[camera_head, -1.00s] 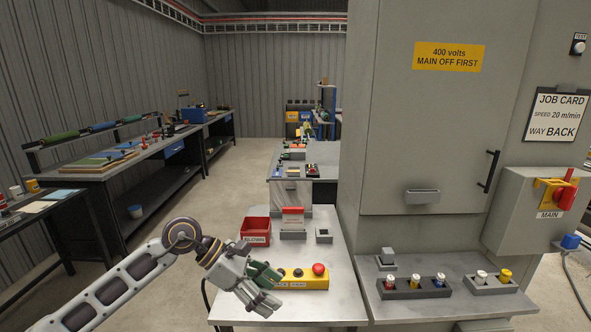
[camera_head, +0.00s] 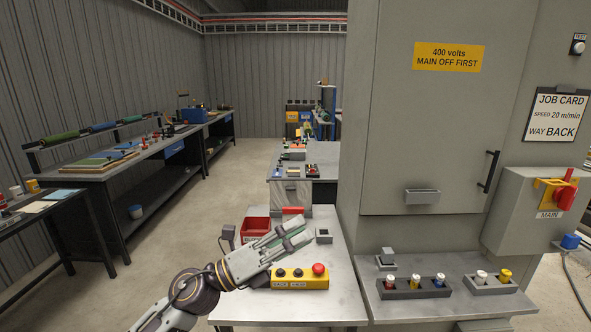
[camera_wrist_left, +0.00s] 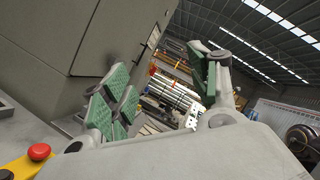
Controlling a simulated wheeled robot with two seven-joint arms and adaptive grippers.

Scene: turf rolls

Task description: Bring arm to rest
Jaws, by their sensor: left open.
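My left gripper (camera_head: 291,238) is open and empty in the head view. It is raised over the small grey table (camera_head: 330,298), with its fingers pointing up and to the right. It is above and behind the yellow control box (camera_head: 300,277) with its red button, and hides part of the tabletop. In the left wrist view the green-padded fingers (camera_wrist_left: 160,95) are spread apart with nothing between them. The yellow box with the red button (camera_wrist_left: 38,152) shows at the lower left of that view. My right gripper is not in view.
The grey cabinet (camera_head: 430,130) rises close on the right. The floor to the left is open.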

